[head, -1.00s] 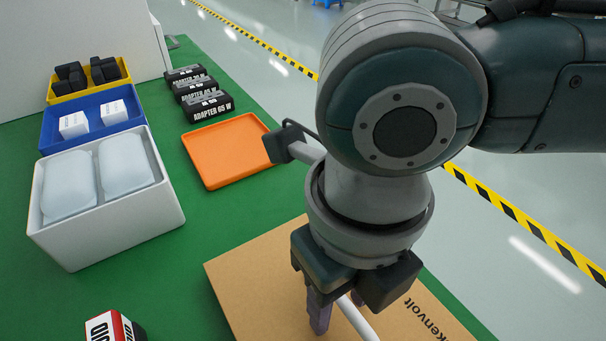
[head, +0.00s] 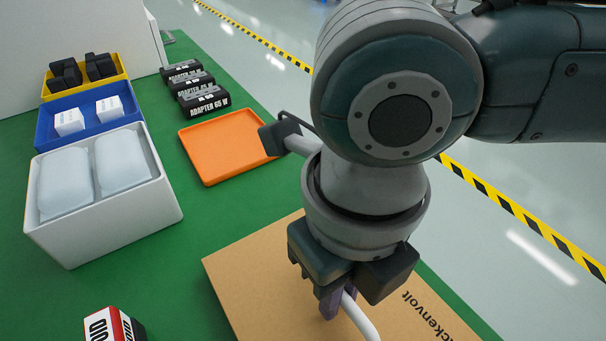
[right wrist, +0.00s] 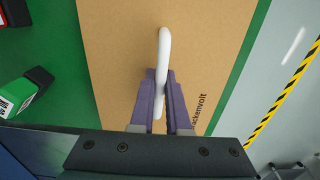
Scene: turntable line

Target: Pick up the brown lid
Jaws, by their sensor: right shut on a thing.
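The brown lid (head: 250,280) lies flat on the green table, with dark lettering near its right edge. A white handle (head: 362,320) stands on it. My right gripper (head: 331,306) points down over the lid and is shut on the handle. In the right wrist view the purple fingers (right wrist: 161,75) press on both sides of the white handle (right wrist: 164,45), above the brown lid (right wrist: 115,50). My wrist and fingers hide part of the lid in the head view. My left gripper is not in view.
An orange tray (head: 215,150) lies behind the lid, with several black adapter boxes (head: 203,103) beyond. White (head: 150,215), blue (head: 85,137) and yellow (head: 88,88) bins stand left. A red, white and black box (head: 112,325) is near the front. Green table is bare between them.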

